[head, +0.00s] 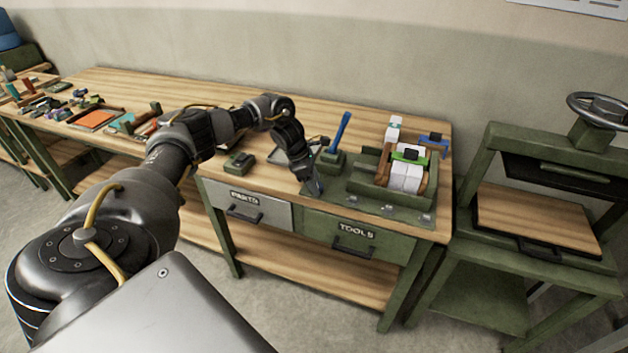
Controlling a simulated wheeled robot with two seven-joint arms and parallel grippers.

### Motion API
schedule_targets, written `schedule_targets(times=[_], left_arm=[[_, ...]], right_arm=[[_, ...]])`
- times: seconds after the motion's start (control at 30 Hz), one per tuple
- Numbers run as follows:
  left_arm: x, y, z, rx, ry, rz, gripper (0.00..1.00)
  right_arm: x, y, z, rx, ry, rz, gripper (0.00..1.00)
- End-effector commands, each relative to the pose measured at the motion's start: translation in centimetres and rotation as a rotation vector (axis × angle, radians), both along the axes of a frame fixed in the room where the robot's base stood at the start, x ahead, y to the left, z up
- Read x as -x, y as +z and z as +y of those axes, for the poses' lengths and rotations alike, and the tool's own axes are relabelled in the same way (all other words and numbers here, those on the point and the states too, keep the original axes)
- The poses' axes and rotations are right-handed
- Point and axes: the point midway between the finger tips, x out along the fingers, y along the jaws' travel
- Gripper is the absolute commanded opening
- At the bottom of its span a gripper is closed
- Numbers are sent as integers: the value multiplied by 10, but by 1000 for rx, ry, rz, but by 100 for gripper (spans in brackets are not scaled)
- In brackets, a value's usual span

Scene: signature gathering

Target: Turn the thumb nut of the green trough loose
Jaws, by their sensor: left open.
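The green trough (362,187) sits on the right end of the wooden workbench. White blocks (405,178) stand in it between brown end pieces, with a bright green piece (411,155) across them. Small silvery knobs (388,210) show along its front side; I cannot tell which is the thumb nut. My left gripper (316,189) points down at the front left of the trough, close to the bench top. It is open, with nothing seen between its fingers. The fingertips are small and dark, and I cannot tell whether they touch anything. My right gripper is not in view.
A blue-handled tool (341,132) stands upright in a green holder behind my left gripper. A small green box (240,162) lies left of it. A press with a handwheel (600,106) stands at the right. Drawers (352,235) are below the bench top.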

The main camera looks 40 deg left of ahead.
Motion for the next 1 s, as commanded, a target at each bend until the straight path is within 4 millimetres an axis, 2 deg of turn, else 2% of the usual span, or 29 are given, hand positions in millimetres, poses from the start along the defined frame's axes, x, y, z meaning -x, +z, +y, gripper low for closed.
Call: schedule_targets(times=[0.1, 0.43, 0.77, 1.0], left_arm=[[0, 0, 0, 0, 0, 0, 55], [0, 0, 0, 0, 0, 0, 11], [2, 0, 0, -2, 49, 1, 11], [3, 1, -1, -1, 203, 0, 11]], right_arm=[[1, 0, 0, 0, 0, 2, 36], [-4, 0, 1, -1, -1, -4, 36], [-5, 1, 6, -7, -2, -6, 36], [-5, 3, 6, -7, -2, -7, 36]])
